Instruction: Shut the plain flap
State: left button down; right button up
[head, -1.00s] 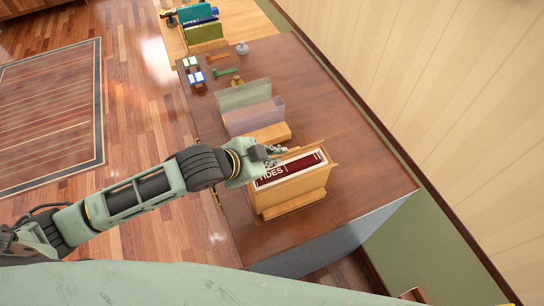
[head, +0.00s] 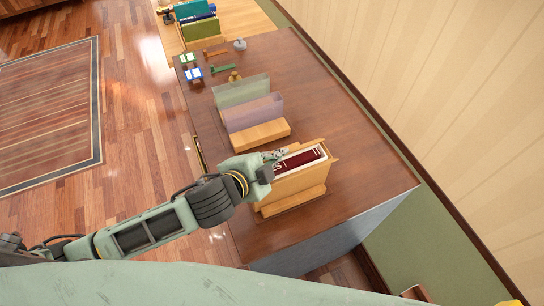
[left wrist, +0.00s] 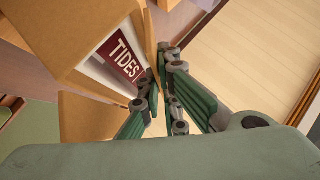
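A plain wooden case (head: 290,190) stands on the brown desk and holds a dark red book (head: 305,158). The book's title TIDES shows in the left wrist view (left wrist: 122,53). A thin upright wooden panel (left wrist: 150,35) stands beside the book there, and a lower wooden panel (left wrist: 88,122) lies on its other side. I cannot tell for sure which panel is the plain flap. My left gripper (head: 274,156) is at the case's left end, over part of the book; its fingers (left wrist: 155,85) are apart, close to the panel edges. Contact is unclear. My right gripper is out of view.
Small blue (head: 194,75) and green (head: 223,69) items lie farther back. The desk (head: 345,125) is clear right of these.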

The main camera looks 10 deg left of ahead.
pick_arm(q)
jog(key=c, duration=2)
grip_release()
jog(key=shift+s, duration=0.1)
jog(key=v, duration=0.7)
jog(key=shift+s+a+r, duration=0.1)
jog(key=shift+a+r, duration=0.05)
